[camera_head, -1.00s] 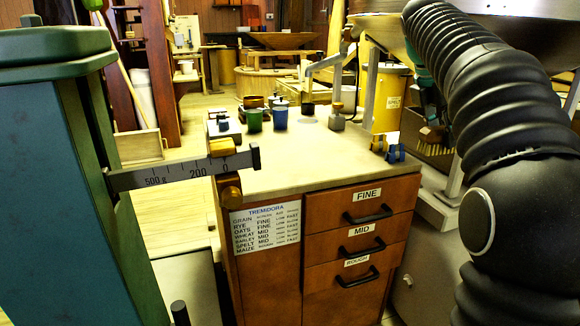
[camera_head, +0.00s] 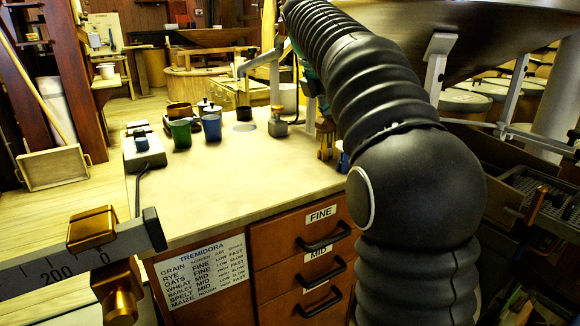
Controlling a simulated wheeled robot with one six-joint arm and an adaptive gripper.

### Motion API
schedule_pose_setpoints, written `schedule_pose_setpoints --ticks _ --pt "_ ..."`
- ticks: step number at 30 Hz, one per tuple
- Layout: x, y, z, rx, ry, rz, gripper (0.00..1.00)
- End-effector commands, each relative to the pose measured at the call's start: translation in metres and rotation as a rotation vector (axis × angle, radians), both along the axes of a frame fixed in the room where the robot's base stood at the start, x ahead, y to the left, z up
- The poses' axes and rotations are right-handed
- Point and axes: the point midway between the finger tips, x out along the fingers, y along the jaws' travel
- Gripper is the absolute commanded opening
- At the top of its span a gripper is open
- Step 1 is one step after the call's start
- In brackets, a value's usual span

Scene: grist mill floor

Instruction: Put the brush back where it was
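The brush (camera_head: 326,147), with a yellow-brown wooden body and pale bristles, is at the far right end of the counter (camera_head: 215,185), just left of my arm. It seems to be in my gripper (camera_head: 325,128), whose dark fingers show small above it and are partly hidden by my own arm. The bristles point down. I cannot tell whether they touch the counter. A blue object (camera_head: 343,160) is just right of the brush, partly covered by my arm.
On the counter stand a green cup (camera_head: 180,133), a blue cup (camera_head: 212,126), a grey scale-like device (camera_head: 143,150) and a small weighted stand (camera_head: 277,124). A graduated beam (camera_head: 75,262) juts in at lower left. The counter's front middle is clear.

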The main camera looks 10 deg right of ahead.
Motion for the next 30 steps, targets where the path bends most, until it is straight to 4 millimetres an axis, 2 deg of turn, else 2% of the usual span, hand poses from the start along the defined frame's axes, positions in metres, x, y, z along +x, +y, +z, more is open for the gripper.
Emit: schedule_pose_setpoints --ticks 1,6,13,20,27,30 --pt "0.002 0.012 -0.01 -0.001 0.002 0.007 0.08" --pt "0.009 0.047 -0.03 -0.001 0.002 0.009 0.08" --pt "0.016 0.084 -0.052 0.001 0.001 0.005 0.08" --pt "0.018 0.094 -0.06 0.0 0.0 0.0 0.08" --pt "0.017 0.093 -0.091 0.0 0.002 0.001 0.08" --pt "0.017 0.093 -0.099 0.0 0.0 0.001 0.08"
